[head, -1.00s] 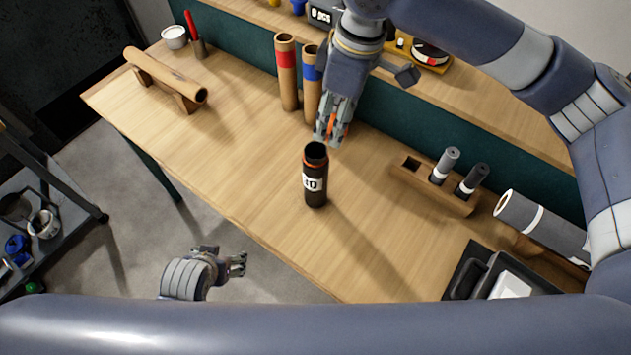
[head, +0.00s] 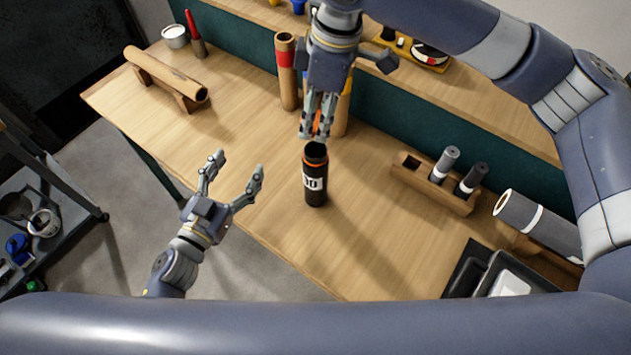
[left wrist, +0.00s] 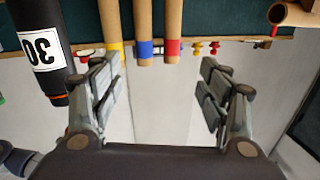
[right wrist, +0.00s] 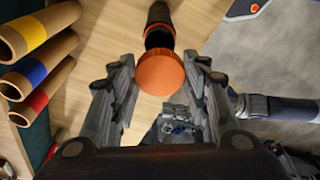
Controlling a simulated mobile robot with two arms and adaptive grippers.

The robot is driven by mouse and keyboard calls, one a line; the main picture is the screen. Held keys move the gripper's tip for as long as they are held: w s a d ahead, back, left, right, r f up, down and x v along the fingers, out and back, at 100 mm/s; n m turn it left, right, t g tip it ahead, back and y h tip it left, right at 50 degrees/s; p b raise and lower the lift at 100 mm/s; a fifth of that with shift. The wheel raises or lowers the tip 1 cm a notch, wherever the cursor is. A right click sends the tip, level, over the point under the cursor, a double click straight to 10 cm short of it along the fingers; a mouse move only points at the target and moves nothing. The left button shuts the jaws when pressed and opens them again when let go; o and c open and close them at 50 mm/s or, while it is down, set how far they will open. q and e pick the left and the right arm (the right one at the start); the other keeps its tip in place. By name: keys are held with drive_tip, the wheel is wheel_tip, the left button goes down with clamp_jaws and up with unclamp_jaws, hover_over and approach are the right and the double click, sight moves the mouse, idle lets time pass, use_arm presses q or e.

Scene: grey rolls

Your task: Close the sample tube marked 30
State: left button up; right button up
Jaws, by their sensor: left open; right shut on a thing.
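The sample tube marked 30 (head: 315,180) stands upright on the bench, black with a white label and an orange ring near its open top. It also shows at the left of the left wrist view (left wrist: 42,50) and behind the cap in the right wrist view (right wrist: 159,28). My right gripper (head: 316,128) is above and just behind the tube's mouth, shut on the orange cap (right wrist: 160,73). The cap is apart from the tube; in the head view the fingers mostly hide it. My left gripper (head: 238,170) is open and empty, left of the tube near the bench's front edge.
Cardboard tubes with coloured bands (head: 286,75) stand behind my right gripper. A wooden rack (head: 408,174) with grey tubes is to the right, beside a grey roll (head: 537,222). A brown roll on a stand (head: 165,75) lies at the left. Bench around the tube is clear.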

sight(306, 184)
use_arm(q)
drive_tip(key=s+d+f+m+g+h, duration=0.1)
drive_tip(key=s+d+g+h, duration=0.1)
drive_tip(key=s+d+f+m+g+h, duration=0.1)
drive_tip(key=s+d+m+g+h, duration=0.1)
drive_tip(key=h, duration=0.1)
drive_tip(key=s+d+f+m+g+h, duration=0.1)
drive_tip(key=s+d+f+m+h, duration=0.1)
drive_tip(key=d, duration=0.1)
drive_tip(key=shift+s+g+h, duration=0.3)
drive_tip(key=shift+s+g, duration=0.05)
drive_tip(key=shift+g, duration=0.05)
drive_tip(key=shift+d, duration=0.1)
drive_tip(key=x, duration=1.2)
drive_tip(key=shift+w, duration=0.1)
drive_tip(key=shift+c, duration=0.5)
drive_tip(key=c, duration=1.5)
use_arm(e)
drive_tip(key=shift+f, duration=2.5)
drive_tip(key=shift+f, duration=0.9)
